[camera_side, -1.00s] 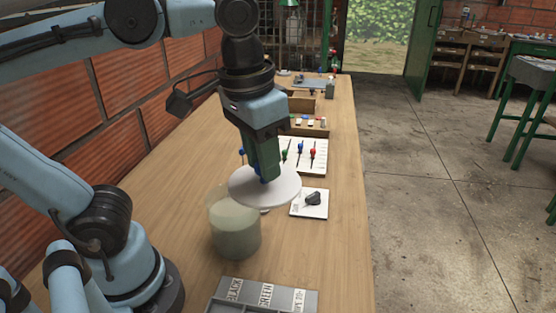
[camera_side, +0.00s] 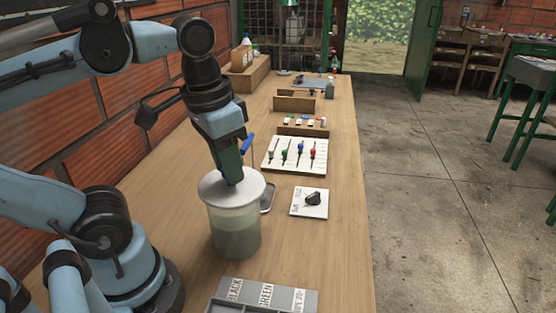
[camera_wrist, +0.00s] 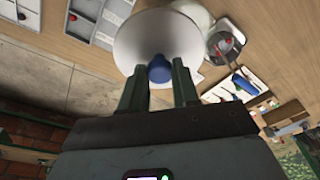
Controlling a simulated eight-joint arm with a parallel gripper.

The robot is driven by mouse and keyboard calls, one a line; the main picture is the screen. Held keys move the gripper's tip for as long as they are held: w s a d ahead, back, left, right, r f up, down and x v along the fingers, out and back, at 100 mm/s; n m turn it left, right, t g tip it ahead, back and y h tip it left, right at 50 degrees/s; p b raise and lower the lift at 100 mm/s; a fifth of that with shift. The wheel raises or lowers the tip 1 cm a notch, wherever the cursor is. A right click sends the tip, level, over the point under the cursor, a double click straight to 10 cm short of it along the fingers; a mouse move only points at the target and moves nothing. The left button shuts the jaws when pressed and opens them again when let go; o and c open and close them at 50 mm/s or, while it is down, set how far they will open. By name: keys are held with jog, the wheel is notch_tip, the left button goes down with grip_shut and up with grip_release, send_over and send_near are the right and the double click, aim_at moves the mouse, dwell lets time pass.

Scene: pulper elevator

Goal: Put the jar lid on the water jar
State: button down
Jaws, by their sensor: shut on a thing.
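The jar lid (camera_side: 222,188) is a flat white disc with a blue knob (camera_wrist: 158,69). My gripper (camera_side: 236,181) is shut on the knob, and its green fingers stand on either side of it in the wrist view. The lid is about level and lies over the mouth of the water jar (camera_side: 236,236), hiding its rim. The jar is a clear upright cylinder with cloudy grey-green content. I cannot tell whether the lid touches the rim. In the wrist view a pale rounded shape, probably part of the jar, shows past the lid's upper right edge.
A grey labelled tray (camera_side: 265,293) lies in front of the jar. A white plate with a black knob (camera_side: 313,199) is to its right, and a panel of coloured sliders (camera_side: 296,155) is behind. A brick wall runs along the left. The table's right strip is clear.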

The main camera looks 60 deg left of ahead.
jog(key=a+f, duration=0.1)
jog(key=w+a, duration=0.1)
jog(key=a, duration=0.1)
jog(key=a+f, duration=0.1)
jog(key=shift+w+a+f, duration=0.15)
jog(key=shift+w+f, duration=0.2)
jog(key=shift+f, duration=2.1)
jog(key=c, duration=0.8)
grip_release()
jog(key=shift+r, duration=0.1)
jog(key=r, duration=0.3)
jog(key=s+r, duration=0.1)
jog(key=r, duration=0.7)
jog(key=shift+s+r, duration=0.25)
jog(key=shift+s, duration=0.1)
jog(key=w+d+f+t, duration=0.1)
jog(key=w+f, duration=0.2)
jog(key=f, duration=0.1)
jog(key=w+d+f+t, duration=0.1)
jog(key=w+f+t, duration=0.1)
jog(key=w+f, duration=0.1)
jog(key=w+d+f+t, duration=0.1)
jog(key=w+f+t, duration=0.1)
jog(key=f, duration=0.3)
jog(key=shift+w+d, duration=0.25)
jog(key=shift+w, duration=0.3)
